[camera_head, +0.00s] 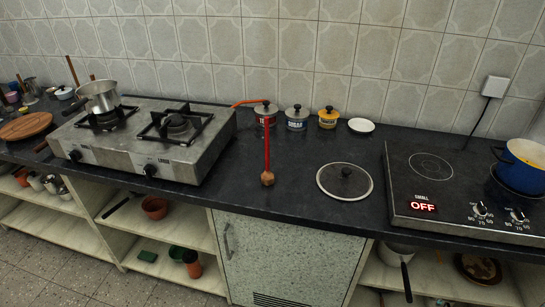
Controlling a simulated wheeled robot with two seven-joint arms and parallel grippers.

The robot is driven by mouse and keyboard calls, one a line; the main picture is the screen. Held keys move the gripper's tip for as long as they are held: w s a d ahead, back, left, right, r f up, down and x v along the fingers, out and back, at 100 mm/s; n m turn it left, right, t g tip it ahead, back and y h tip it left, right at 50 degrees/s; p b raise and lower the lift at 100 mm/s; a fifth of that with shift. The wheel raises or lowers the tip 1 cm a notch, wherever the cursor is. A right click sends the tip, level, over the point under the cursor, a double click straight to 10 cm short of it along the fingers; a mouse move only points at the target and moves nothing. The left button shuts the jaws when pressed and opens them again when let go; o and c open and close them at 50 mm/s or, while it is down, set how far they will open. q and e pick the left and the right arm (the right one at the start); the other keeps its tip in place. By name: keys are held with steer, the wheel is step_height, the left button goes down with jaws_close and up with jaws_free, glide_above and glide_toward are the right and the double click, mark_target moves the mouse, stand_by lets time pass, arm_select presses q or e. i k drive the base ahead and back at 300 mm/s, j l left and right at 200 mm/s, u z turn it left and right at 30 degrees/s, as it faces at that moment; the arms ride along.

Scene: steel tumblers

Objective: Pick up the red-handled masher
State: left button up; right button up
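The red-handled masher (267,150) is on the dark counter, right of the gas stove. Its thin red handle points away from me toward the wall, and its brown, wood-coloured head (267,178) is at the near end, close to the counter's front edge. The far end of the handle reaches up to a red-labelled canister; I cannot tell whether they touch. Neither of my grippers is in view, and nothing holds the masher.
The gas stove (150,137) stands left, with a steel pot (99,97) on it. A glass lid (344,181) lies right of the masher. Several canisters (297,118) and a white saucer (361,125) line the back. An electric cooktop (430,180) holds a blue-and-yellow pot (522,167).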

mark_target(267, 177)
steer(key=z, duration=1.6)
steer(key=u, duration=1.6)
steer(key=i+l, duration=0.15)
steer(key=l, duration=0.2)
steer(key=i+l, duration=0.1)
steer(key=l, duration=0.3)
steer(key=i+l+u, duration=0.1)
steer(key=l, duration=0.25)
steer(key=i+l, duration=0.15)
steer(key=l, duration=0.25)
